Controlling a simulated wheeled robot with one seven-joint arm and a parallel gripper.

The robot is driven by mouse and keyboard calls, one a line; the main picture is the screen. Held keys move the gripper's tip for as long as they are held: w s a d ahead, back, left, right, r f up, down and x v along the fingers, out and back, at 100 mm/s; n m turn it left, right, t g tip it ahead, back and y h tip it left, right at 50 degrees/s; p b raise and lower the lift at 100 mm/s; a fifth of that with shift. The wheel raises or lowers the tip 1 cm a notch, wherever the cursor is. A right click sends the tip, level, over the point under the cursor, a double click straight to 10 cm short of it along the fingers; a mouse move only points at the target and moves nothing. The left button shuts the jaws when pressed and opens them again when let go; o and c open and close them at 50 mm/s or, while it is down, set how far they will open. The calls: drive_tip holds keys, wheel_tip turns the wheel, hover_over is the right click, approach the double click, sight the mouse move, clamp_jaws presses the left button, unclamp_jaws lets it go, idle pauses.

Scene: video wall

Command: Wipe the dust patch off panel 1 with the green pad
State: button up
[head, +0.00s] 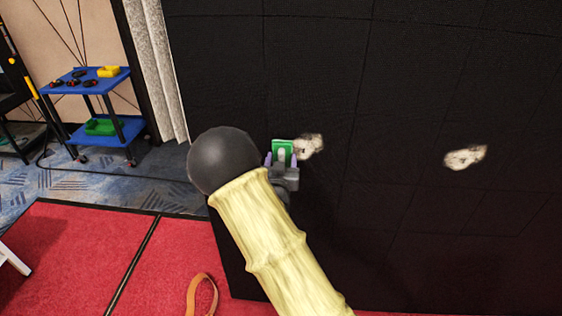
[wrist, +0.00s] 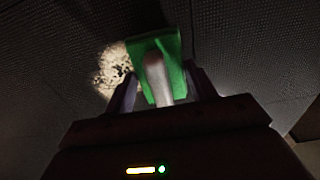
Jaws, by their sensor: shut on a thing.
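My gripper (head: 282,164) is shut on the grey handle of the green pad (head: 283,146), in front of the black video wall. A pale dust patch (head: 309,146) shows on the wall just to the right of the pad, partly behind it. A second pale dust patch (head: 466,157) lies farther right on the wall. In the wrist view the green pad (wrist: 155,52) stands between the fingers, and a dust patch (wrist: 112,70) shows to its left, partly covered by it. Whether the pad touches the wall, I cannot tell. No panel numbers are visible.
The black video wall (head: 430,230) fills the right side. A blue cart (head: 92,132) with several small items stands at the left. A red carpet (head: 70,250) covers the floor, with an orange strap loop (head: 202,290) at the bottom. A grey curtain (head: 158,60) hangs beside the wall.

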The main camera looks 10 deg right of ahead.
sight(310, 151)
drive_tip(key=shift+w, duration=0.15)
drive_tip(key=shift+w+d, duration=0.1)
drive_tip(key=shift+d, duration=0.2)
drive_tip(key=shift+w+a, duration=0.2)
drive_tip(key=shift+a, duration=0.05)
drive_tip(key=shift+w+d, duration=0.3)
drive_tip(key=shift+d+b, duration=0.1)
drive_tip(key=shift+b, duration=0.2)
drive_tip(key=shift+s+d+b, duration=0.35)
drive_tip(key=shift+d+b, duration=0.05)
drive_tip(key=shift+d, duration=0.5)
drive_tip(key=shift+s+d+b, duration=0.3)
drive_tip(key=shift+d+b, duration=0.1)
drive_tip(key=shift+d, duration=0.5)
drive_tip(key=shift+s+d+b, duration=0.3)
drive_tip(key=shift+d+b, duration=0.15)
drive_tip(key=shift+d, duration=0.55)
drive_tip(key=shift+s+d+b, duration=0.25)
drive_tip(key=shift+d+b, duration=0.2)
drive_tip(key=shift+d, duration=0.5)
